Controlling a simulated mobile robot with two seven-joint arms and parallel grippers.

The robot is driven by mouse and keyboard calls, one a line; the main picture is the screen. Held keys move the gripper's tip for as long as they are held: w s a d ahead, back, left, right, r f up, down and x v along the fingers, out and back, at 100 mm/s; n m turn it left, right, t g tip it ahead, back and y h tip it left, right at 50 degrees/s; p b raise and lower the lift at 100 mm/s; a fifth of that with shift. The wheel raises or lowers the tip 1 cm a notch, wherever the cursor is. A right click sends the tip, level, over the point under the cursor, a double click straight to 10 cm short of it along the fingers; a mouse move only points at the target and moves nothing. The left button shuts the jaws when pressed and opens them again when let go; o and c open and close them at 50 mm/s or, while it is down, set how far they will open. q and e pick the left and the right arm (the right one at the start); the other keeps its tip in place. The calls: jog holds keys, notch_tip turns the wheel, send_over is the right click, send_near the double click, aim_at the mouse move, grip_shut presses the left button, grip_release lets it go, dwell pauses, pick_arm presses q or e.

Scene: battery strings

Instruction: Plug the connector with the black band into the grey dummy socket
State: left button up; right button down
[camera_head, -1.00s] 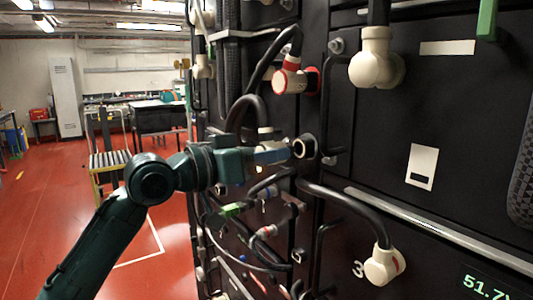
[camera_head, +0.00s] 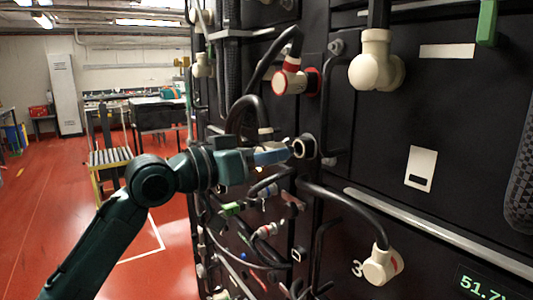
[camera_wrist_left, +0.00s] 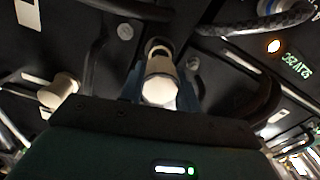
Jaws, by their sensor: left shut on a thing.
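My left gripper (camera_head: 274,154) is shut on a pale connector, in front of the rack at the middle of the head view. In the left wrist view the connector (camera_wrist_left: 160,84) shows as a whitish rounded body between the two dark fingers. I cannot make out a black band on it. A thick black cable loops down to a pale collar (camera_head: 265,132) just above the fingers. A round socket (camera_head: 305,147) with a pale rim and dark middle lies just beyond the fingertips. Whether the connector touches it I cannot tell. My right gripper is not in view.
A white connector with a red band (camera_head: 289,80) sits above the socket. A large cream elbow connector (camera_head: 372,62) is at upper right, another white connector (camera_head: 382,265) at lower right. A black cable (camera_head: 345,200) runs below the socket. Open red floor (camera_head: 60,200) lies left.

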pick_arm(q)
jog(key=shift+r, duration=0.1)
dwell(0.3)
jog(key=shift+p, duration=0.3)
jog(key=shift+p+x, duration=0.45)
jog(key=shift+x, duration=0.4)
jog(key=shift+p+x, duration=0.4)
jog(key=shift+x, duration=0.5)
jog(key=o, duration=1.2)
jog(key=shift+c, duration=0.2)
